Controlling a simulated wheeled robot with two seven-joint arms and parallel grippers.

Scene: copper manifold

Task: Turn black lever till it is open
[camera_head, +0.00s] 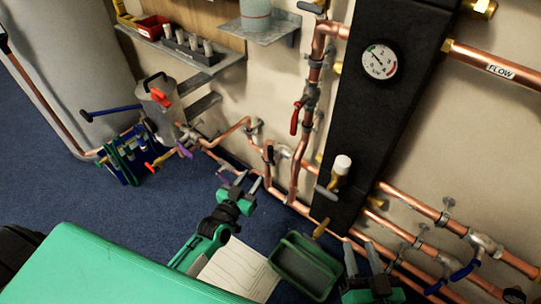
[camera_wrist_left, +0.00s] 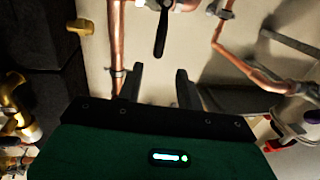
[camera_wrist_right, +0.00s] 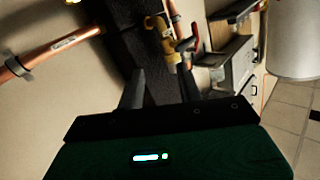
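The black lever (camera_head: 269,154) hangs down from a valve on the copper pipework in the middle of the head view. It also shows in the left wrist view (camera_wrist_left: 161,33), upright and beyond the fingertips, roughly in line with the gap between them. My left gripper (camera_head: 248,181) is open and empty, below and left of the lever, apart from it. Its fingers also show in the left wrist view (camera_wrist_left: 159,75). My right gripper (camera_head: 363,256) is open near the lower pipes, away from the lever; its fingers show in the right wrist view (camera_wrist_right: 160,82).
A red lever (camera_head: 295,119) is on the vertical pipe right of the black one. A black panel (camera_head: 375,105) with a gauge (camera_head: 380,62) stands to the right. Blue-handled valves (camera_head: 465,270) are at lower right. A green tray (camera_head: 303,266) and paper sheet (camera_head: 240,268) lie below.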

